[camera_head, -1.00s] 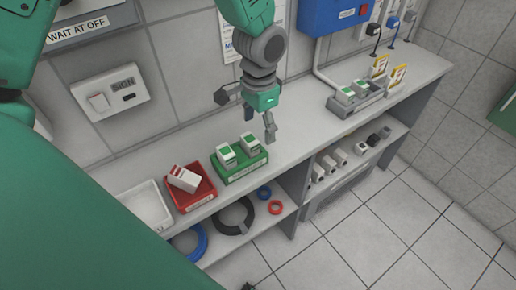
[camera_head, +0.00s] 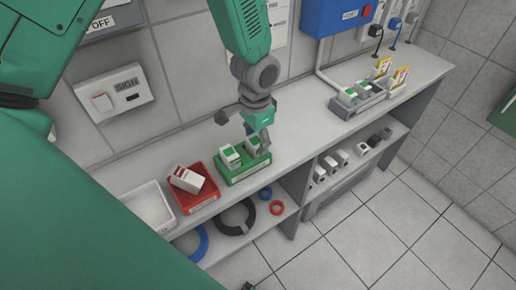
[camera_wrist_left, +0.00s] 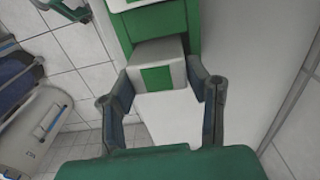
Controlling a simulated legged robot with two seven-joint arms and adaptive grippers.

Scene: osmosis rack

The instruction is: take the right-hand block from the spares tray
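A green tray (camera_head: 235,180) on the counter holds two white blocks with green labels, the left block (camera_head: 229,156) and the right-hand block (camera_head: 252,143). I take this as the spares tray; its label is too small to read. My left gripper (camera_head: 256,146) is down at the right-hand block and partly hides it. In the left wrist view the right-hand block (camera_wrist_left: 157,52) lies between the two fingers of the left gripper (camera_wrist_left: 158,88). The fingers look spread on either side of it, with no clear grip. My right gripper is not in view.
A red tray (camera_head: 199,200) with a tilted white block and a white tray (camera_head: 150,212) stand left of the green tray. A grey tray (camera_head: 345,110) with blocks stands far right. Between it and the green tray the counter (camera_head: 308,120) is clear. A shelf lies below.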

